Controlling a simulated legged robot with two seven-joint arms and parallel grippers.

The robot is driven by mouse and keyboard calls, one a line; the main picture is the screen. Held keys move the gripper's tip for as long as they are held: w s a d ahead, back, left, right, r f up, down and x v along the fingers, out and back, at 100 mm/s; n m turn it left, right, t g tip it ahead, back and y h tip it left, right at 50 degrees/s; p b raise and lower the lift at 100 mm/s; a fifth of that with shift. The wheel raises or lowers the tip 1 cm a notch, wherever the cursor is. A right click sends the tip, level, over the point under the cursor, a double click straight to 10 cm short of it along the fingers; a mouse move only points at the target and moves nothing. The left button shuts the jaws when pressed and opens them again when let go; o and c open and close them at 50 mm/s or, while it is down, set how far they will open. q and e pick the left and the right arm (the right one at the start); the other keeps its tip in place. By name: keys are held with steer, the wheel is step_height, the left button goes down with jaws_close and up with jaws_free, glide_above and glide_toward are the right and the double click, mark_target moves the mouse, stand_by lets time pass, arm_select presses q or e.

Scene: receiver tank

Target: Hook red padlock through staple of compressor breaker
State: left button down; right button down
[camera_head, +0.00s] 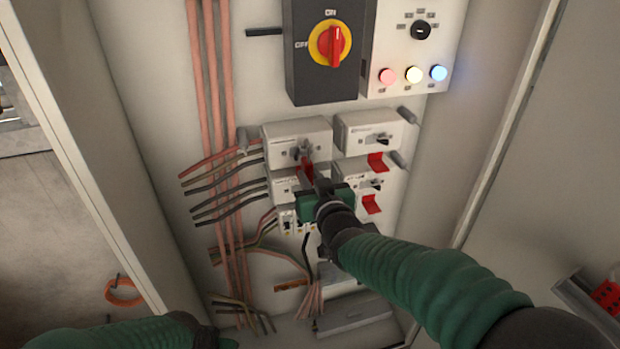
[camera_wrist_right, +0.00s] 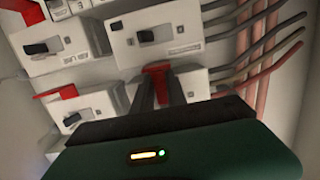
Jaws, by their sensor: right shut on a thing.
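My right gripper (camera_head: 308,172) is shut on the red padlock (camera_head: 306,168), at the front of the upper left breaker (camera_head: 290,135). In the right wrist view the red padlock (camera_wrist_right: 157,71) shows between the two dark fingers (camera_wrist_right: 160,92), close to a breaker's face (camera_wrist_right: 155,35). The shackle and staple are too small and partly hidden, so I cannot tell whether the shackle is through. Breaker labels are unreadable; I cannot tell which is the compressor's. My left arm (camera_head: 120,335) enters at the bottom left; its fingers are out of view.
Two breakers on the right carry red parts (camera_head: 377,162) (camera_head: 371,204). A main switch (camera_head: 331,44) and a lamp panel (camera_head: 414,50) sit above. Copper bars (camera_head: 215,90) and wires (camera_head: 225,180) run at the left. Cabinet walls (camera_head: 95,120) (camera_head: 500,135) flank the space.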

steer(key=c, duration=1.3)
jaws_free()
steer(key=shift+o, duration=0.2)
steer(key=shift+s, duration=0.1)
